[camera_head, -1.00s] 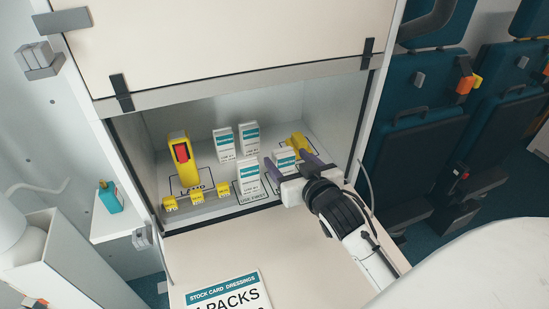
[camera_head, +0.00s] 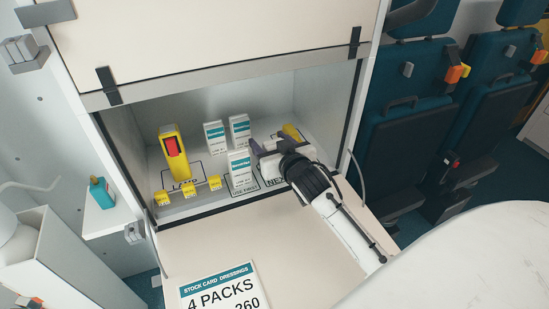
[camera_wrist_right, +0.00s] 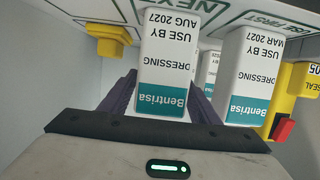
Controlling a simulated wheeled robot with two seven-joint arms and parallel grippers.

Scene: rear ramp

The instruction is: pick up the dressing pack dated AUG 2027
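The AUG 2027 dressing pack (camera_wrist_right: 165,60) is a white box with a teal band. It appears upside down in the right wrist view, between the two purple fingers of my right gripper (camera_wrist_right: 163,98). The fingers look closed on its sides, and its base overlaps the NEXT label, seemingly raised off the shelf. In the head view my right gripper (camera_head: 268,143) is in the cabinet and mostly hides this pack. A MAR 2027 pack (camera_wrist_right: 250,70) stands beside it; it also shows in the head view (camera_head: 241,171) at the USE FIRST label. My left gripper is out of view.
Two more white packs (camera_head: 214,138) (camera_head: 239,130) stand behind. A yellow device with a red front (camera_head: 171,150) and several small yellow seals (camera_head: 189,191) are at the left. The cabinet walls enclose the shelf. A stock card (camera_head: 220,288) lies on the clear front surface.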

